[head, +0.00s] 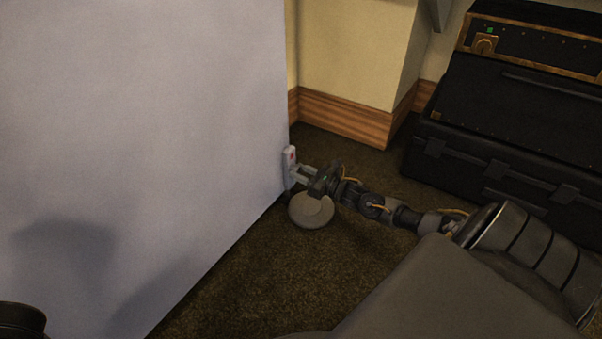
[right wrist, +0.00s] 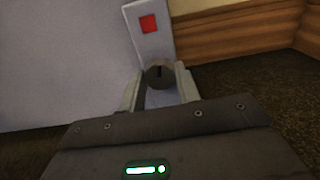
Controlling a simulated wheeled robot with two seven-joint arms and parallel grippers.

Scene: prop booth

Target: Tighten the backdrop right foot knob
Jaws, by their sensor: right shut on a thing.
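The pale backdrop panel (head: 150,120) stands upright and fills the left of the head view. At its lower right edge is a light grey foot bracket (head: 289,160) with a red square; the bracket also shows in the right wrist view (right wrist: 151,42). The round dark knob (right wrist: 160,74) sits low on the bracket in the right wrist view, with a dark line on its face. My right gripper (head: 297,174) reaches the bracket from the right. Its fingers (right wrist: 158,90) are shut on the knob, one on either side. The knob is hidden in the head view. My left gripper is out of view.
A round grey disc (head: 311,211) rests on the dark carpet (head: 270,270) below my right gripper. A black case (head: 500,150) stands at the right. A wooden baseboard (head: 345,118) and cream wall (head: 350,50) are behind.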

